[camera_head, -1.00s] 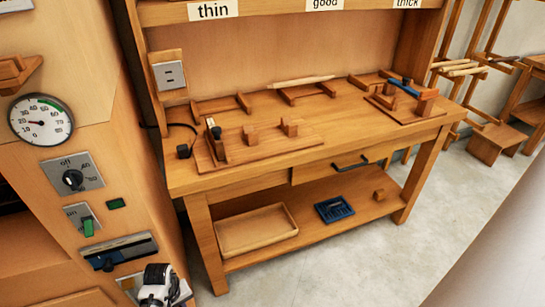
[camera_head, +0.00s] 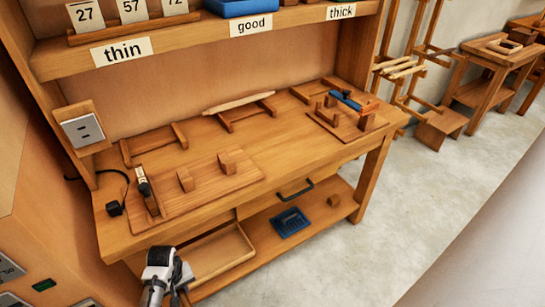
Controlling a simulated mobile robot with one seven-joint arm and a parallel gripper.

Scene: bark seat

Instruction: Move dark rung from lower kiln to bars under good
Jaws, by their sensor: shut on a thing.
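My gripper (camera_head: 177,273) is at the bottom of the view, in front of the bench's left part. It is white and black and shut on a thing. A small brown piece shows at its fingers, likely the dark rung, but most of it is hidden. The "good" label (camera_head: 251,25) is on the shelf edge. Below it on the bench are the wooden bars (camera_head: 228,124), with a pale rung (camera_head: 237,101) lying across them. The lower kiln's opening is not in view.
Empty bars (camera_head: 155,148) sit under the "thin" label (camera_head: 121,52), and more bars stand under "thick" (camera_head: 340,11). A gauge board (camera_head: 215,190) and a board with a blue tool (camera_head: 345,101) take up bench space. A blue tray (camera_head: 290,222) is on the lower shelf.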

